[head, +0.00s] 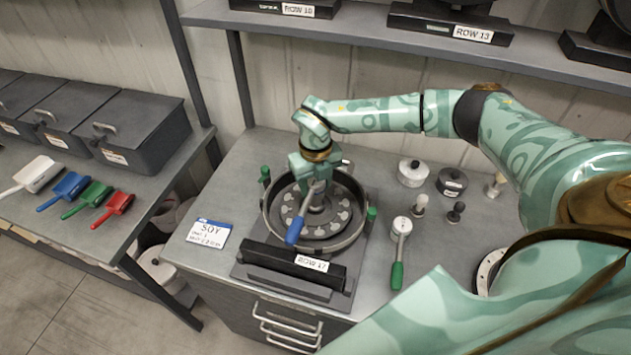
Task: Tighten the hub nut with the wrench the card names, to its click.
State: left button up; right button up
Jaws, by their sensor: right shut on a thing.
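The seed meter (268,212) is a round dark housing open at the top, with a ring of pale shapes around its hub. My right gripper (316,184) reaches down over the hub and is shut on the blue-handled wrench (295,230). The wrench's blue handle points toward the front left, over the meter's inside. The hub nut and the wrench's head are hidden or too small to make out. The green-handled wrench (398,274) lies right of the meter. The card (208,234) lies left of the meter and reads "SOY"; its smaller lines are not readable. My left gripper is not in view.
A black bar labelled ROW 17 (290,262) lies along the meter's front. Lidded pots (412,174) and small knobs (456,212) stand at the right. A side bench holds coloured scoops (72,184) and dark bins (140,130). A shelf (370,30) crosses the back above the table.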

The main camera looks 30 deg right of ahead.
jog(key=shift+f, duration=1.35)
dwell(1.9)
jog(key=o, duration=1.9)
jog(key=shift+o, duration=0.2)
notch_tip(320, 180, up, 6)
jog(key=p, duration=0.5)
jog(key=shift+c, duration=0.3)
